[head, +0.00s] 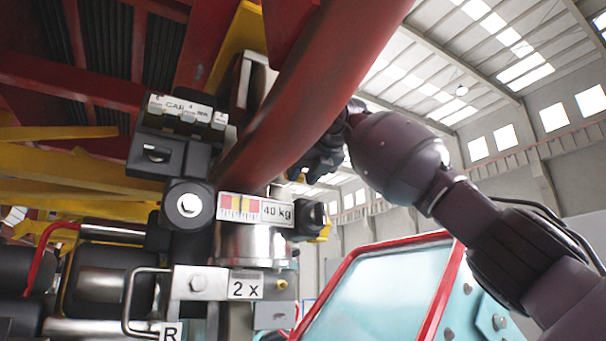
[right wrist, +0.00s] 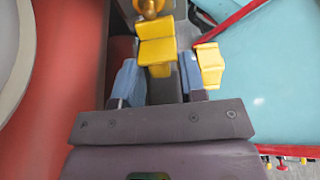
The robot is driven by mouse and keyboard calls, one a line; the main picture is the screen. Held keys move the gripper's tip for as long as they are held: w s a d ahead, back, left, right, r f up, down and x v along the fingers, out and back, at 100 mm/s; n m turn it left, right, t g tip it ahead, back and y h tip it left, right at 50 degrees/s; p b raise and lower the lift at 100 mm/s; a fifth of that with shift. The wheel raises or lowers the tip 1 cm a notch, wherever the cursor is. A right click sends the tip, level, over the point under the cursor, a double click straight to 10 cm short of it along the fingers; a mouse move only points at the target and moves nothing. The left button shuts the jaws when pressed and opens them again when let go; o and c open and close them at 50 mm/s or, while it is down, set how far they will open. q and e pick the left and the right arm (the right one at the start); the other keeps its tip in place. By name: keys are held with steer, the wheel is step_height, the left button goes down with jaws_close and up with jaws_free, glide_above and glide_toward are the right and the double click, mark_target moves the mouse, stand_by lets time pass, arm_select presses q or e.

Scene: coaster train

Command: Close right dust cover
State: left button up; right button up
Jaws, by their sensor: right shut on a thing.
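My right gripper (head: 318,165) reaches in from the right in the head view, partly hidden behind a thick red curved tube. In the right wrist view, its two blue fingers (right wrist: 158,82) stand on either side of a yellow and dark part (right wrist: 157,50), shut on it. Another yellow piece (right wrist: 210,65) sits just outside the right-hand finger. I cannot tell which yellow piece is the right dust cover. In the head view, a black round fitting with a yellow edge (head: 320,230) is below the gripper. My left gripper is not in view.
The red tube (head: 310,90) runs close beside my right gripper. A metal column with a "40 kg" label (head: 277,212) and black blocks stands left of it. A red-framed light-blue panel (head: 385,290) lies below my arm. Yellow beams fill the left.

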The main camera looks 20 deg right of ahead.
steer(key=shift+r, duration=0.1)
steer(key=o, duration=0.6)
steer(key=shift+s, duration=0.1)
steer(key=b+v, duration=0.2)
steer(key=v, duration=0.8)
steer(key=shift+s+d+r, duration=0.1)
steer(key=shift+s+r, duration=0.1)
steer(key=shift+s, duration=0.1)
